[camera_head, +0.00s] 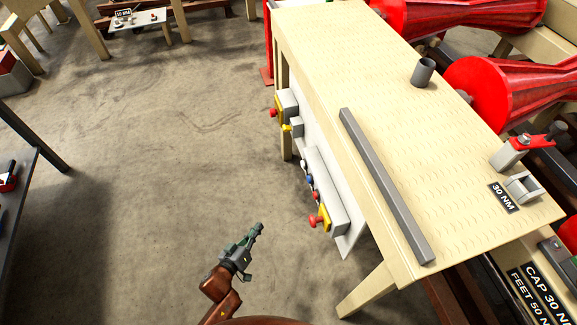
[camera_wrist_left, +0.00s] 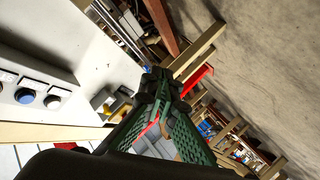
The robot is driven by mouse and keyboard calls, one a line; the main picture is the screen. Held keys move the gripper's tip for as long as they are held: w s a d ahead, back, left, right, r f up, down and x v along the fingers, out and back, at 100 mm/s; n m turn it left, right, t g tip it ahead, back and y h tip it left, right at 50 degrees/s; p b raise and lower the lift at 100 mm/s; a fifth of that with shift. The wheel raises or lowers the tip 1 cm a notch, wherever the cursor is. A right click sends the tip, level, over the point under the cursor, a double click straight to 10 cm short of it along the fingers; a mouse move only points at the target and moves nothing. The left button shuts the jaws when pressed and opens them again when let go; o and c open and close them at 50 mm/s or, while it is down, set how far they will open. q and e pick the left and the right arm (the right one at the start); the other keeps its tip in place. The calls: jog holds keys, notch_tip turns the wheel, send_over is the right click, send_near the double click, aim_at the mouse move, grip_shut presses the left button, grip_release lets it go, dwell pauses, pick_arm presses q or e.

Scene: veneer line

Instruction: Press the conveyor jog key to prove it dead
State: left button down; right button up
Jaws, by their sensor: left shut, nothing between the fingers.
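A grey control box (camera_head: 325,185) is fixed to a pale panel on the side of the wooden table. It carries a column of small buttons, including a blue one (camera_head: 309,180), and a red mushroom button (camera_head: 314,220) on yellow at its near end. My right gripper is out of view.
A second grey box (camera_head: 288,103) with a red knob and yellow part is farther along the panel. The table top (camera_head: 350,60) holds a grey bar (camera_head: 385,185) and a cup (camera_head: 423,72). The near table leg (camera_head: 368,290) slants out.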

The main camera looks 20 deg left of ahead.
aim_at(303, 164)
pick_arm(q)
jog(key=w+r+n+t+p, duration=0.1)
jog(key=w+r+p, duration=0.3)
jog(key=r, duration=0.6)
jog(key=w+r+n+t+p, duration=0.1)
jog(key=w+r+p, duration=0.3)
jog(key=r, duration=0.7)
jog(key=w+n, duration=0.1)
jog(key=w, duration=0.1)
jog(key=shift+w+d+r+t, duration=0.2)
jog(key=shift+w+d+t, duration=0.1)
jog(key=shift+d, duration=0.1)
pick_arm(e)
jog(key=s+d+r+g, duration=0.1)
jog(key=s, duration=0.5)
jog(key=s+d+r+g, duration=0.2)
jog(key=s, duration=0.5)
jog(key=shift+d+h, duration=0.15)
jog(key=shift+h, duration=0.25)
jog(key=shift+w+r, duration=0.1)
